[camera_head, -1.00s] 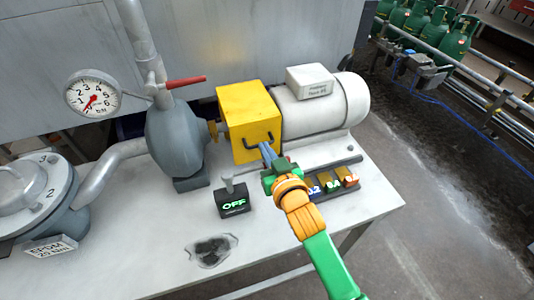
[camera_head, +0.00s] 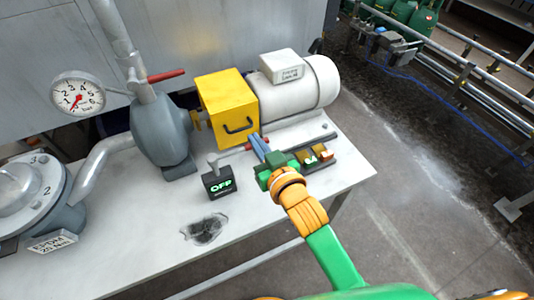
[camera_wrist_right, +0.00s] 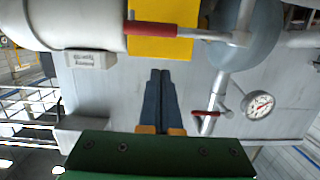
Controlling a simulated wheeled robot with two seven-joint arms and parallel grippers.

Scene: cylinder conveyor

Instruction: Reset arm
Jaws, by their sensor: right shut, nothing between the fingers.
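My right gripper (camera_head: 259,142) reaches in from the bottom, over the front of the white bench top (camera_head: 270,185). Its blue fingers are shut with nothing between them. In the right wrist view the fingers (camera_wrist_right: 160,92) lie side by side, pointing toward the grey panel. In the head view they overlap the lower edge of the yellow box (camera_head: 226,108); I cannot tell if they touch it. A grey lever with a red grip shows close by in the right wrist view (camera_wrist_right: 165,30). My left gripper is not in view.
A black switch box (camera_head: 219,182) reads OFF. A white motor (camera_head: 312,88), grey pump (camera_head: 160,130) and pressure gauge (camera_head: 78,94) stand behind. Floor (camera_head: 430,200) is free at right.

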